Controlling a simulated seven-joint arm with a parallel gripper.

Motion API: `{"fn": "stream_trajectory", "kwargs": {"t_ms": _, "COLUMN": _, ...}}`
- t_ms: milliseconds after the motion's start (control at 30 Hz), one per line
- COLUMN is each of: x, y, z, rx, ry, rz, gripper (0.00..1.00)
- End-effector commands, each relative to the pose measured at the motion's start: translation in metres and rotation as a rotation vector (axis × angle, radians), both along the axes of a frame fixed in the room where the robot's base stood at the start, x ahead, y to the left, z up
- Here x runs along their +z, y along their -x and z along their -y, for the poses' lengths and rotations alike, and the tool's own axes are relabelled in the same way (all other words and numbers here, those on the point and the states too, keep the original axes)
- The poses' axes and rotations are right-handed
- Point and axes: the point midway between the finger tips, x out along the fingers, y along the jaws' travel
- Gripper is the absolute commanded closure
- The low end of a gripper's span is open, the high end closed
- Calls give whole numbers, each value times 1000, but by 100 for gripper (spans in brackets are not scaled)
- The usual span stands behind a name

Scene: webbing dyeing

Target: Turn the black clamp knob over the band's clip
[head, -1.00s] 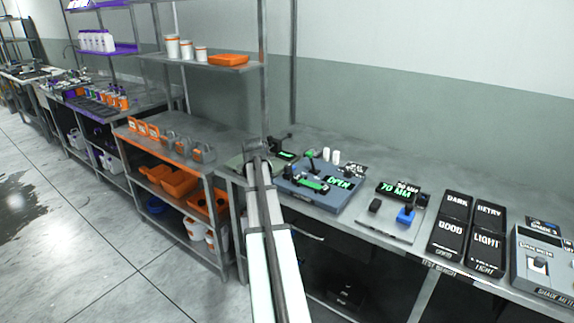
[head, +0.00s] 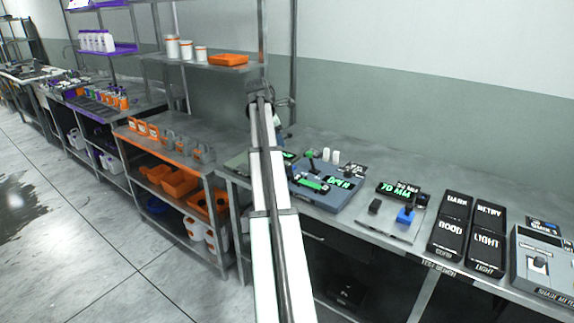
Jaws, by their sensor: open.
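The blue-grey fixture (head: 345,200) stands on the bench right of my arm, with a lit green display (head: 339,182) that seems to read OPEN. A green piece (head: 311,184) with dark ends lies across its front. A small dark upright part (head: 311,160) stands behind that piece; I cannot tell whether it is the black clamp knob. The band and its clip are too small to make out. My gripper (head: 279,133) is open above the bench, left of the fixture and apart from it. It is small and partly hidden by my arm.
Right of the fixture stand a 70 MM gauge plate (head: 398,226) with a black block and a blue part, dark labelled trays (head: 451,242) and a grey meter (head: 545,262). An orange-bin shelf (head: 178,183) is at left.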

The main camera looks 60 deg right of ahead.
Motion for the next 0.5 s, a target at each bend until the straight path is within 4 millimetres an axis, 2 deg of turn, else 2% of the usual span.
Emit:
{"fn": "stream_trajectory", "kwargs": {"t_ms": 200, "x": -2, "y": 5, "z": -4, "rx": 285, "ry": -38, "rz": -146, "gripper": 41}}
{"fn": "stream_trajectory", "kwargs": {"t_ms": 333, "x": -2, "y": 5, "z": -5, "rx": 384, "ry": -45, "rz": -188, "gripper": 41}}
{"fn": "stream_trajectory", "kwargs": {"t_ms": 500, "x": -6, "y": 5, "z": -3, "rx": 429, "ry": -47, "rz": -206, "gripper": 41}}
